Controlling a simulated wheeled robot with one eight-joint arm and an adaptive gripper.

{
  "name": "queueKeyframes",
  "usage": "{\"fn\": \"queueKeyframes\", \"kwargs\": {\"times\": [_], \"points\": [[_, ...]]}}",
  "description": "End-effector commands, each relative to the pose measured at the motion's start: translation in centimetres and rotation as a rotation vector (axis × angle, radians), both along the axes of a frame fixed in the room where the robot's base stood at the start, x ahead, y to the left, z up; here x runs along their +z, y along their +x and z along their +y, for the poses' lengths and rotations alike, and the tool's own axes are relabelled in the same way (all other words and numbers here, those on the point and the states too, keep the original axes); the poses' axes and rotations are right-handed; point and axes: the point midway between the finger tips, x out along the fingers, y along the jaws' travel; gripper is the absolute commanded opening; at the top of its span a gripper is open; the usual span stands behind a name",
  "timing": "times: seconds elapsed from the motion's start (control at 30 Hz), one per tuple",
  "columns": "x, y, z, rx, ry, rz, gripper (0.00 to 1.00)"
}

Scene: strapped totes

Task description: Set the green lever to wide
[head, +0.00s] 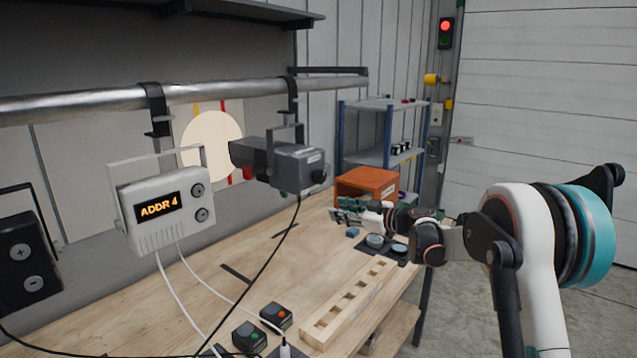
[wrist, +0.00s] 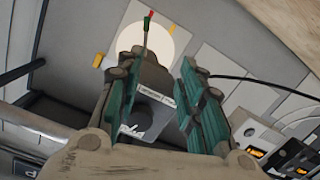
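The grey spotlight (head: 295,165) hangs from the pipe in the head view. In the wrist view its rear (wrist: 150,76), with a label and a round dark knob (wrist: 153,112), faces me. A small green lever tip (wrist: 146,22), with red beside it, appears to stand on a thin stem beyond the spotlight; its setting and any wide mark cannot be read. No green lever can be made out in the head view. My gripper (head: 345,214) is right of and below the spotlight. In the wrist view its dark green fingers (wrist: 162,72) are apart, with nothing held between them.
The white ADDR 4 box (head: 160,208) hangs left of the spotlight, and a black cable drops from the spotlight. A pale light circle (head: 211,146) lies on the wall. The workbench (head: 215,285) carries a slotted wooden block (head: 345,305), small button boxes (head: 249,337) and an orange bin (head: 367,184).

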Motion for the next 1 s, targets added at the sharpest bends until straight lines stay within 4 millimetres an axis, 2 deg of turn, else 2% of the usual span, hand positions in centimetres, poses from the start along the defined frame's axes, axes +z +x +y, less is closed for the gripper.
{"fn": "queueKeyframes", "kwargs": {"times": [0.17,0.27,0.5,0.77,1.0], "points": [[1.5,-3.0,0.3,-0.019,-0.024,0.102,0.35],[2.5,-5.7,0.5,-0.04,-0.043,0.184,0.35],[3.8,-13.4,0.0,-0.13,-0.092,0.387,0.35],[3.6,-22.6,-1.4,-0.271,-0.135,0.575,0.35],[1.9,-31.5,-3.6,-0.438,-0.162,0.714,0.35]]}}
